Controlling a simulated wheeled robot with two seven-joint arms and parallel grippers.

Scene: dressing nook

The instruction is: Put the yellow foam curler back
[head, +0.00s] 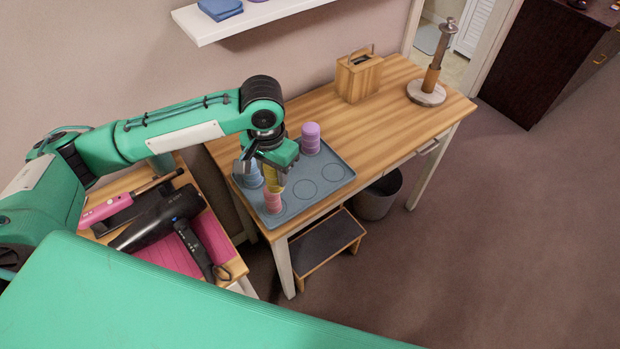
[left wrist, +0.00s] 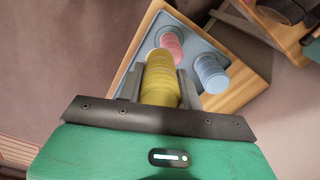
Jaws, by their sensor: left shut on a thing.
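The yellow foam curler (head: 276,184) is upright between the fingers of my left gripper (head: 271,175), which is shut on it. In the left wrist view the yellow curler (left wrist: 160,80) sits between both fingers. It is over the left part of a grey-blue tray (head: 341,158) with marked circles. A pink curler stack (head: 272,203) stands at the tray's front left, close to the yellow one in the picture. A blue stack (head: 250,177) is at the left, partly hidden by the gripper. A purple stack (head: 310,136) stands at the back. My right gripper is not in view.
The tray lies on a wooden table (head: 398,108) with a wooden box (head: 358,77) and a stand (head: 427,92) at the back. A side table holds a black hair dryer (head: 160,217) and a pink styling tool (head: 106,209). The right-hand circles of the tray are bare.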

